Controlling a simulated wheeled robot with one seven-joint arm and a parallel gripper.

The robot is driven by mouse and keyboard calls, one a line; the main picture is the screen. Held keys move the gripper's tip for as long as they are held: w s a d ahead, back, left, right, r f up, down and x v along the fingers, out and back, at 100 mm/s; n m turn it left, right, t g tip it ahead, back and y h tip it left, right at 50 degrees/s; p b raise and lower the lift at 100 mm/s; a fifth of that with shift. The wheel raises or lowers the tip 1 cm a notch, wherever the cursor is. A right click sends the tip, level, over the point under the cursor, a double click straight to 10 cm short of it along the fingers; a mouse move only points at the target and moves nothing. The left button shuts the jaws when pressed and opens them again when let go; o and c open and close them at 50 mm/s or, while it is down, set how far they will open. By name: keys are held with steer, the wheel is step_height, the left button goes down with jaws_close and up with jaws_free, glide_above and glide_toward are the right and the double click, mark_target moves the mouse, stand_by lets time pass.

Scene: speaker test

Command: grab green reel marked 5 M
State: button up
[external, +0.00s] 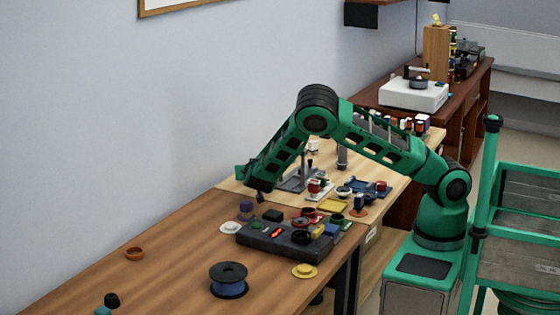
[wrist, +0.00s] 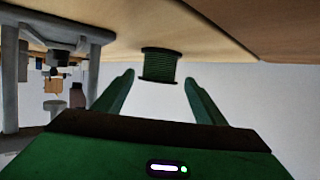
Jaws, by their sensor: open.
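The green reel (wrist: 160,65) has dark end flanges and shows in the wrist view beyond my fingers, centred in the gap between them. No marking on it can be read. In the external view I cannot make it out; my arm may hide it. My gripper (wrist: 159,77) is open, with a finger on each side of the reel in the picture and nothing held. No contact with the reel shows. In the external view my gripper (external: 250,182) hangs low over the back of the wooden table (external: 175,245), near the wall.
A dark device with a red display (external: 285,235) carries several small items. A grey metal stand (wrist: 95,65) is at the left in the wrist view.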

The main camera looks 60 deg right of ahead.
steer(key=x, duration=0.4)
steer(key=shift+w+d+r, duration=0.1)
steer(key=shift+w+d, duration=0.1)
steer(key=shift+d, duration=0.25)
steer(key=c, duration=0.9)
steer(key=shift+r, duration=0.1)
